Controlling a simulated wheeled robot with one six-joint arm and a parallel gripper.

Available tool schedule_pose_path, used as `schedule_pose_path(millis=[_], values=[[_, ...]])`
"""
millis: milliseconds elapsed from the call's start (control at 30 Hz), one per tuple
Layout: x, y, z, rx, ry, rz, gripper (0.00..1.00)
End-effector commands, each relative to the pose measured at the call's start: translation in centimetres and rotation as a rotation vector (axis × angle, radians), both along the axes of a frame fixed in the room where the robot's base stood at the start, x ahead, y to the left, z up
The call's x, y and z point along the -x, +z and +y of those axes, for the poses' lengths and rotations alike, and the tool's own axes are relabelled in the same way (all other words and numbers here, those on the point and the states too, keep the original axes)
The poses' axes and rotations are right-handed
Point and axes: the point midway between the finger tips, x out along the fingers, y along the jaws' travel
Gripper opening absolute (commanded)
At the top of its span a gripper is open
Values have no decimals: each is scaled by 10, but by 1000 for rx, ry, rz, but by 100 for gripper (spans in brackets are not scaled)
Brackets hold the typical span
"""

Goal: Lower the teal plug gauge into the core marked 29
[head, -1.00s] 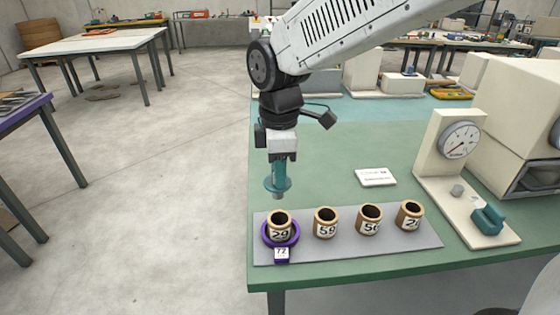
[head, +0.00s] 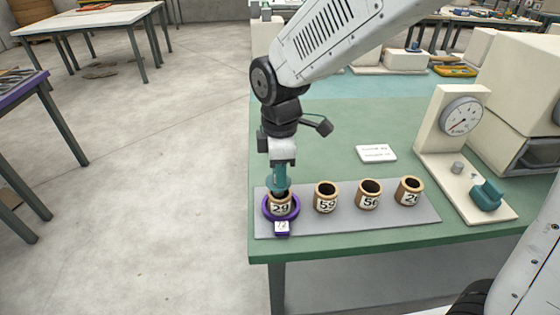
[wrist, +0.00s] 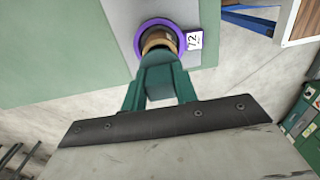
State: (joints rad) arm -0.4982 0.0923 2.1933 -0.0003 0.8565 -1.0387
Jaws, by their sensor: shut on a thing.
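The teal plug gauge (head: 277,184) is upright in my gripper (head: 280,165), held by its upper part. Its round flange sits just over the mouth of the core marked 29 (head: 281,208). The gauge's lower end looks to be at or inside that mouth; how deep is hidden. The core stands upright in a purple ring (head: 268,212) with a tag (head: 282,227) reading 72. In the wrist view my gripper (wrist: 160,88) is shut on the gauge, which lines up with the core (wrist: 158,38) beyond it.
Three more open cores, marked 59 (head: 326,203), 50 (head: 369,200) and one partly readable (head: 409,196), stand to the right on the grey mat (head: 345,223). A white card (head: 376,154) lies behind them. A dial gauge stand (head: 440,140) is at the right.

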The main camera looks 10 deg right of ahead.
Motion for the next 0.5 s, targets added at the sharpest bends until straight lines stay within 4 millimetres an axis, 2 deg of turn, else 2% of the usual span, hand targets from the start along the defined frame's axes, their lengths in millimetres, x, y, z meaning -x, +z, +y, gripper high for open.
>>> schedule_pose_path(millis=[300, 500], values=[[0, -21, 0, 0, 0, 0, 5], [0, -28, 0, 0, 0, -1, 5]])
